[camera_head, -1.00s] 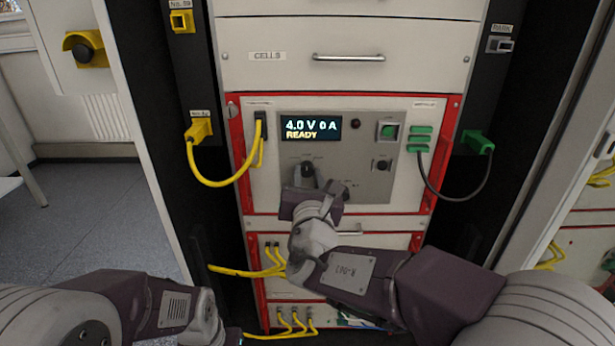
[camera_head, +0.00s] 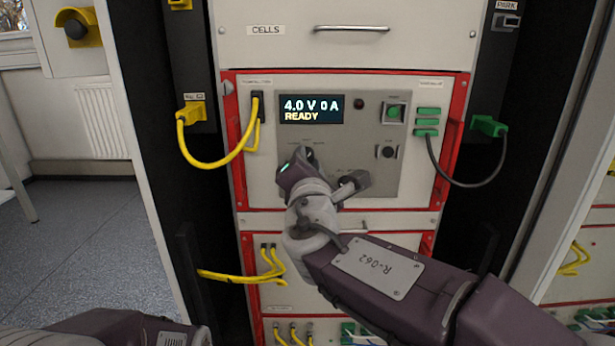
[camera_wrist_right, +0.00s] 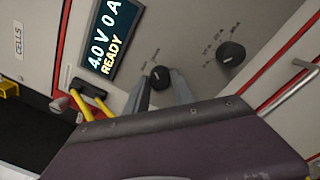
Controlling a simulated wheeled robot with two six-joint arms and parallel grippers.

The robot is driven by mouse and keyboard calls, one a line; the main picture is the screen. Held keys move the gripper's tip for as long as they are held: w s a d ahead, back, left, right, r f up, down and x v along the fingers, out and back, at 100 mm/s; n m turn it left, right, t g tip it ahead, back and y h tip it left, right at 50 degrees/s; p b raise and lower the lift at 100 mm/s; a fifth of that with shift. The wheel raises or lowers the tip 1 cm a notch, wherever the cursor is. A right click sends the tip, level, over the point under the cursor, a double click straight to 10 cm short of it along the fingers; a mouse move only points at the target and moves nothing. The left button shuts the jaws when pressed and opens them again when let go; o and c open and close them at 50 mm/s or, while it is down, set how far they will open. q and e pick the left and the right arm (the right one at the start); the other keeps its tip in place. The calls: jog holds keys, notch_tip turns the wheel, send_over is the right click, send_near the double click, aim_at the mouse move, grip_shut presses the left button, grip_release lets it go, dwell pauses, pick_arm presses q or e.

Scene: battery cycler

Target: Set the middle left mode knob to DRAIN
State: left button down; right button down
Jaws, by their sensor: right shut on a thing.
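The middle left mode knob (camera_wrist_right: 160,76) is a round black knob just below the lit display on the grey panel (camera_head: 386,176). In the right wrist view it sits between my two fingertips. My right gripper (camera_wrist_right: 163,88) is shut on it. In the head view the right gripper (camera_head: 302,160) reaches the panel from below and hides much of the knob and its labels. I cannot read which mode the knob points to. The display (camera_head: 311,109) reads 4.0 V 0 A and READY. My left gripper is out of view; only part of its arm shows at the bottom left.
A second black knob (camera_wrist_right: 231,52) is near the gripper. A green button (camera_head: 393,112) and a small dark knob (camera_head: 387,152) are at the panel's right. A yellow cable (camera_head: 215,178) hangs left of the panel and a grey cable (camera_head: 456,180) hangs right.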

jog(key=shift+m+b, duration=0.5)
jog(key=c, duration=1.1)
grip_release()
jog(key=s+p, duration=0.1)
jog(key=s, duration=0.8)
jog(key=shift+d+f+p, duration=0.15)
jog(key=shift+p, duration=0.25)
